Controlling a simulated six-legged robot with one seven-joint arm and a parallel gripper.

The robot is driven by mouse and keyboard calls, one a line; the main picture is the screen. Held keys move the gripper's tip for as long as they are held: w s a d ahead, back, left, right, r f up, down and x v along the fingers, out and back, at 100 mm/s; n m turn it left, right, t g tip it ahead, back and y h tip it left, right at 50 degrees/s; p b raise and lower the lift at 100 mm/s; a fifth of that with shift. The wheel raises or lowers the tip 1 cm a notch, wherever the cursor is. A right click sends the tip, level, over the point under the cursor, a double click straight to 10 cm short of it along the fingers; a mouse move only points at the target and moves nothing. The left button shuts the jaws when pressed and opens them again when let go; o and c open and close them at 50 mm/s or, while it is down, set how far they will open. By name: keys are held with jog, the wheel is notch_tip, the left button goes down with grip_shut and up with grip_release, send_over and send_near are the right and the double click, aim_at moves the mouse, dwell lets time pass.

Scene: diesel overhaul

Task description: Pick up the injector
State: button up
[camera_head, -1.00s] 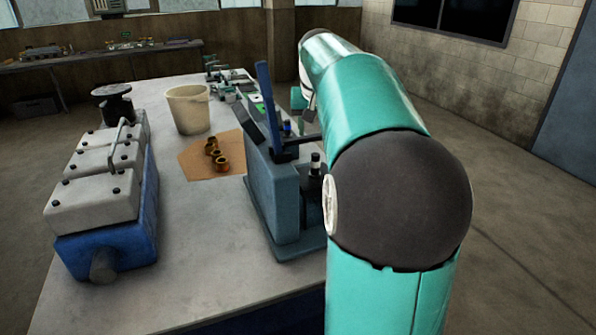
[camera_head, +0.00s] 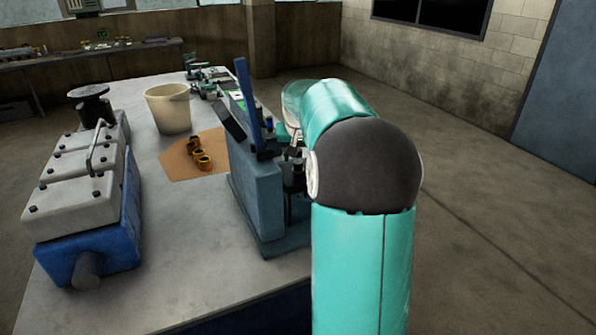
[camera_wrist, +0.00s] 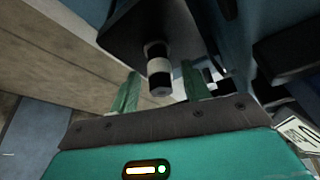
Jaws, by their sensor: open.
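The injector (camera_wrist: 159,68), a dark cylinder with a pale band, shows in the wrist view, sticking out from a dark block of the blue bench fixture (camera_head: 258,195). My gripper (camera_wrist: 160,72) is open, with its two green fingers on either side of the injector in the picture. A gap shows on both sides, and I see no contact. How deep the injector lies between the fingers is hard to tell. In the head view my arm hides the gripper, and the injector cannot be made out clearly.
The fixture has an upright blue lever (camera_head: 248,105). On the workbench (camera_head: 185,235) are a blue and grey engine block (camera_head: 85,205), a cream bucket (camera_head: 168,108) and brass parts (camera_head: 199,154) on a brown sheet. Open floor (camera_head: 470,230) lies to the right.

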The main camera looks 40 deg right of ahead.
jog(key=shift+w+d+f, duration=0.15)
jog(key=shift+w+f, duration=0.1)
jog(key=shift+f, duration=0.35)
jog(key=shift+c, duration=0.5)
grip_shut()
jog(key=shift+r, duration=0.15)
